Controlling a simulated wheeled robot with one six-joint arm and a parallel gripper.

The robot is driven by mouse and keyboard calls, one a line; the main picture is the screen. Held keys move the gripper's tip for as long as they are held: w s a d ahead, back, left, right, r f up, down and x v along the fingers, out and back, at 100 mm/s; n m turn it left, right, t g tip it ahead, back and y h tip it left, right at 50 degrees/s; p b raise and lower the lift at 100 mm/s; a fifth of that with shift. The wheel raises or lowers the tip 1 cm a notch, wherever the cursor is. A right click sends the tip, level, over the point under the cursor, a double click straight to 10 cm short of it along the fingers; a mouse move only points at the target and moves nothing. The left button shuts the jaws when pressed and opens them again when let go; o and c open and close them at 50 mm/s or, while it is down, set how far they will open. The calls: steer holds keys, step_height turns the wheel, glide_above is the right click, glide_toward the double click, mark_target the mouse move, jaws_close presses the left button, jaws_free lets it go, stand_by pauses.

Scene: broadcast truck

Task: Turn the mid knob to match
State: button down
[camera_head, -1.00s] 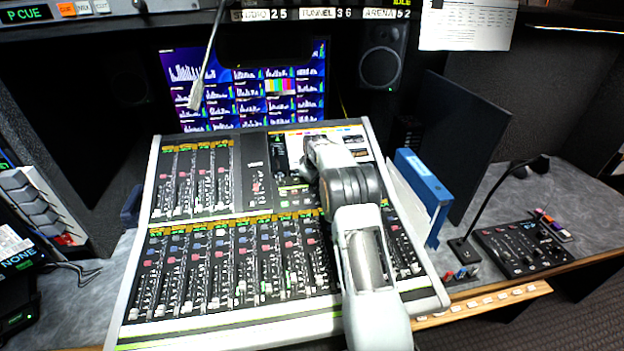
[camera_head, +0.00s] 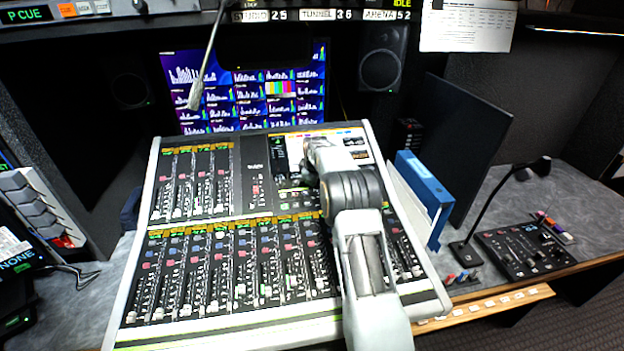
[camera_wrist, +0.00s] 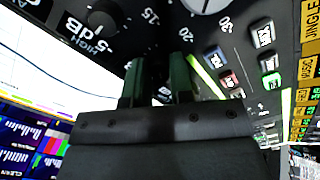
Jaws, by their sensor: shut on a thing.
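My gripper (camera_wrist: 157,75) is shut, with its two green-padded fingers pressed down at the panel in the wrist view. The knob between the fingers is mostly hidden by them and by the gripper body, so its pointer cannot be read. Printed scale numbers and white marks show around it. A dark knob labelled HIGH (camera_wrist: 105,17) sits up and left of the fingers. In the head view my arm reaches over the mixing console (camera_head: 133,300) to its upper right part and hides the gripper tip.
A pale round knob (camera_wrist: 206,4) and several small buttons (camera_wrist: 270,80) lie close to the fingers on the right. A lit display (camera_wrist: 40,50) is at left. In the head view a blue binder (camera_head: 424,180) stands right of the console, and a gooseneck microphone (camera_head: 200,70) hangs over it.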

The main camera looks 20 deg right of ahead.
steer(key=c, duration=1)
jaws_free()
steer(key=shift+r, duration=0.1)
steer(key=b+v, duration=0.1)
steer(key=v, duration=1.2)
steer(key=shift+s+a+r, duration=0.1)
steer(key=shift+s+r, duration=0.05)
steer(key=shift+r, duration=0.1)
